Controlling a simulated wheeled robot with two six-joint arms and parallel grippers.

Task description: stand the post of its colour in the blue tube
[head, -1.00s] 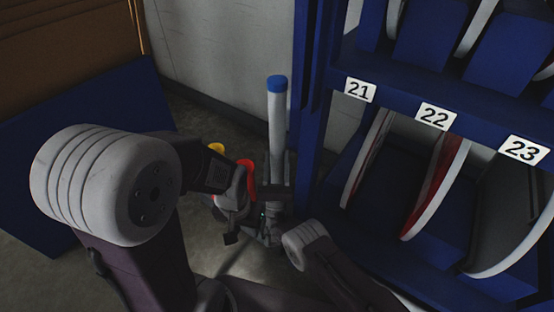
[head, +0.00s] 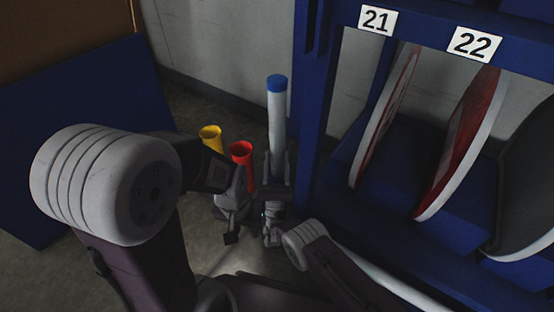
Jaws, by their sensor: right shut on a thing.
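A pale grey post with a blue cap (head: 277,122) stands about upright left of the blue rack's upright. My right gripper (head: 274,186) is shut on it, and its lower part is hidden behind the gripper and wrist. My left gripper (head: 232,226) hangs lower and to the left, in front of the red tube; its jaws are too small and dark to read. The red tube (head: 242,152) and the yellow tube (head: 210,133) show their flared, open mouths behind my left wrist. I see no blue tube; it may be hidden behind my grippers.
A blue rack (head: 306,150) with labels 21 and 22 and several round signs stands close on the right. A blue panel (head: 70,150) stands at left. Grey floor lies between, with a wall behind.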

